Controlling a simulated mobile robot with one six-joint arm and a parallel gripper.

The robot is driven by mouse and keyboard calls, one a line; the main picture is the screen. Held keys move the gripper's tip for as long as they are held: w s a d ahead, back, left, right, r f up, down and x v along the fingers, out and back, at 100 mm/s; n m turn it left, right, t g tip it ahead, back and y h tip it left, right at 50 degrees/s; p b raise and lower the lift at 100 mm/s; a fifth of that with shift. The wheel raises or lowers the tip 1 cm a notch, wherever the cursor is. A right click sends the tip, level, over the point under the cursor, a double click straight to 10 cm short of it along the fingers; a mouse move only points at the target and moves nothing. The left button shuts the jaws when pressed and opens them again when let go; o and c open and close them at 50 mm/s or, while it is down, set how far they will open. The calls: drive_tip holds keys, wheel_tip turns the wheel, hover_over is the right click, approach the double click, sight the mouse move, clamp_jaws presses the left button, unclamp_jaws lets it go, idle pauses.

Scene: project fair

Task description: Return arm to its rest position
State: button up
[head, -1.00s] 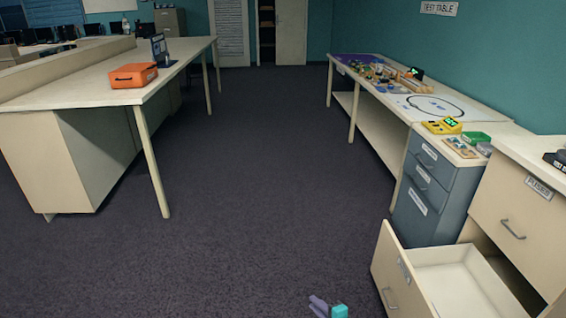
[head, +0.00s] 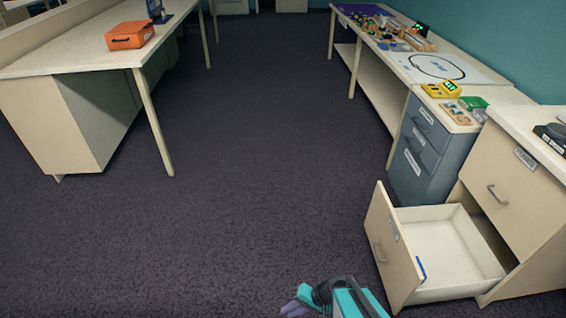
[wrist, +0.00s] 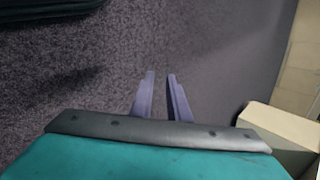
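My gripper (head: 292,307) shows at the bottom edge of the head view, low in front of the open drawer, with teal arm parts behind it. In the wrist view its two lilac fingers (wrist: 161,74) stand a little apart with only dark carpet between them. It is open and holds nothing. The cream drawer (head: 440,243) at the lower right is pulled out. A small blue bar (head: 421,267) shows inside it by the front panel. My gripper is left of the drawer and not visibly touching it.
A grey drawer unit (head: 420,150) and the test table (head: 415,68) line the right wall. A long bench (head: 80,62) with an orange case (head: 130,34) stands at the left. The carpet (head: 230,180) between them is clear.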

drive_tip(key=s+d+f+n+g+h, duration=0.1)
drive_tip(key=s+d+g+h, duration=0.4)
drive_tip(key=s+d, duration=0.6)
drive_tip(key=d+n+h, duration=0.1)
drive_tip(key=d+h, duration=0.1)
drive_tip(key=d, duration=0.1)
drive_tip(key=shift+s+d+f+n+g+p, duration=0.2)
drive_tip(key=shift+s+n+g+p, duration=0.1)
drive_tip(key=shift+s+n, duration=0.1)
